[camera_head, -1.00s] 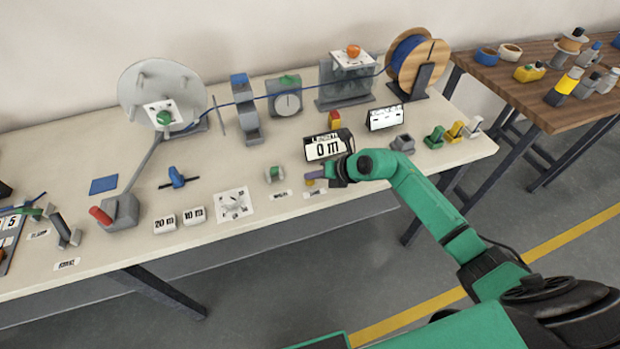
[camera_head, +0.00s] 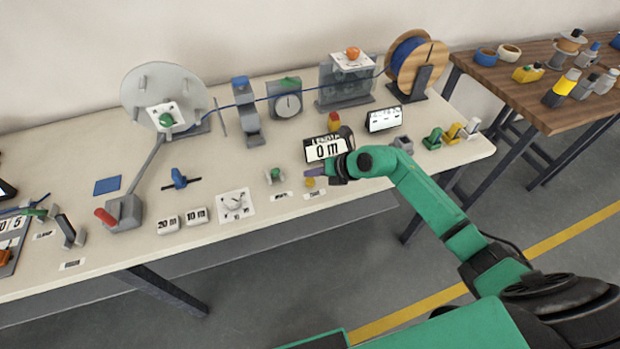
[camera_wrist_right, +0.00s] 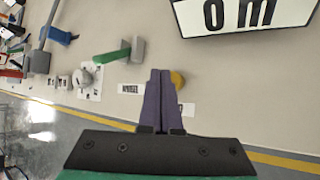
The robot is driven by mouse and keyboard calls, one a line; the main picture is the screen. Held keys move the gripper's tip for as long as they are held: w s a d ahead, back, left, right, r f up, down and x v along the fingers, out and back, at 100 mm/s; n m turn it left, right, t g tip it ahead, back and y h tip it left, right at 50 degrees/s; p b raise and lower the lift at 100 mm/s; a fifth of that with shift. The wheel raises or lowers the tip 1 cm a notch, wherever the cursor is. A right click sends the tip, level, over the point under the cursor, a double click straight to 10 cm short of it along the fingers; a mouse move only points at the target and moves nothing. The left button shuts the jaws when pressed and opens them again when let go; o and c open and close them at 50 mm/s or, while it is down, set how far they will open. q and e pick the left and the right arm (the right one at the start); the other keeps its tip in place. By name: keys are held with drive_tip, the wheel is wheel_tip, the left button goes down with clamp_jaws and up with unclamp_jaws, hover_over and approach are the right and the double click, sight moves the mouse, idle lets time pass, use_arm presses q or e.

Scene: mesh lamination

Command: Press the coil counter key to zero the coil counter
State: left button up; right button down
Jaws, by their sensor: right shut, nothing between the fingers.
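The coil counter (camera_head: 326,149) is a dark-framed white display reading "0 m", standing near the right front of the bench. It also shows at the top of the right wrist view (camera_wrist_right: 243,14). A small round yellow key (camera_head: 310,182) sits in front of it, with a label below. In the wrist view this key (camera_wrist_right: 179,80) is partly hidden behind the purple fingers. My right gripper (camera_head: 314,171) is shut and empty, its fingertips just beside or above the key. I cannot tell whether they touch it. My left gripper is not in view.
A green-and-grey part (camera_head: 275,175) lies left of the key. A second white display (camera_head: 384,119) stands right of the counter, with a grey block (camera_head: 403,143) below it. A dial card (camera_head: 236,203) and metre blocks (camera_head: 182,220) lie further left.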

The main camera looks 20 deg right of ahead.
sight(313, 182)
wheel_tip(313, 182, up, 5)
drive_tip(key=p, duration=0.4)
drive_tip(key=shift+r, duration=0.1)
idle(0.6)
